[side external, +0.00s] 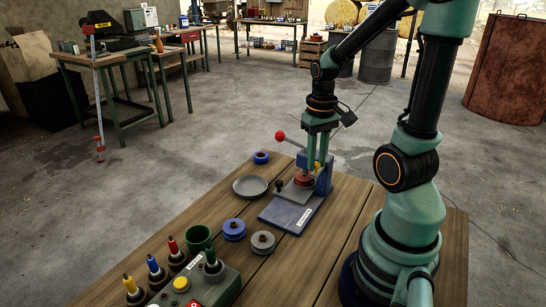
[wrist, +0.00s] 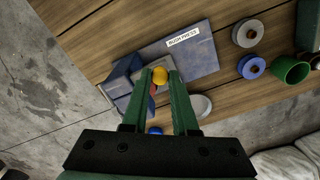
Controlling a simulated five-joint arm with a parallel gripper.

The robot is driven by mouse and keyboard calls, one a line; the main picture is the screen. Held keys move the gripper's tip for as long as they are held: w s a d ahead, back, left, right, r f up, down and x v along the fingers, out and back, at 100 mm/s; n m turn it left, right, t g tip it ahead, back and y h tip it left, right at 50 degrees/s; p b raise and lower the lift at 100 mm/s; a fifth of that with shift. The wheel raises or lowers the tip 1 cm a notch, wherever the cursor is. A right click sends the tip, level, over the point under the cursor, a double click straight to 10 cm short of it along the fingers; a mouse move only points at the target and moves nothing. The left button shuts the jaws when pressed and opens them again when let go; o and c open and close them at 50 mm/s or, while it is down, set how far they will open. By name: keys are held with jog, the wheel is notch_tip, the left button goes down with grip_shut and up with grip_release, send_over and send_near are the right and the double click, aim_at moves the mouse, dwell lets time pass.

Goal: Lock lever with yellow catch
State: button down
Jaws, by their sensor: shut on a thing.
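The blue press (side external: 292,213) stands on the wooden bench, and its labelled base also shows in the wrist view (wrist: 195,62). Its lever ends in a red ball (side external: 280,136) that sticks out up and left of the press head. The yellow catch (side external: 318,166) shows beside my fingers at the press head. In the wrist view the round yellow catch (wrist: 160,75) sits between my fingertips. My gripper (side external: 311,168) points down at the press and is shut on the yellow catch. A reddish disc (side external: 303,180) lies below the fingers. The lever ball is not clear in the wrist view.
A green cup (side external: 198,238) and a control box (side external: 205,287) stand at the front. Bench right of the press is clear.

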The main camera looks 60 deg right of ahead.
jog(key=shift+d, duration=1.55)
grip_release()
jog(key=shift+r, duration=0.1)
notch_tip(320, 180, up, 8)
dwell(0.5)
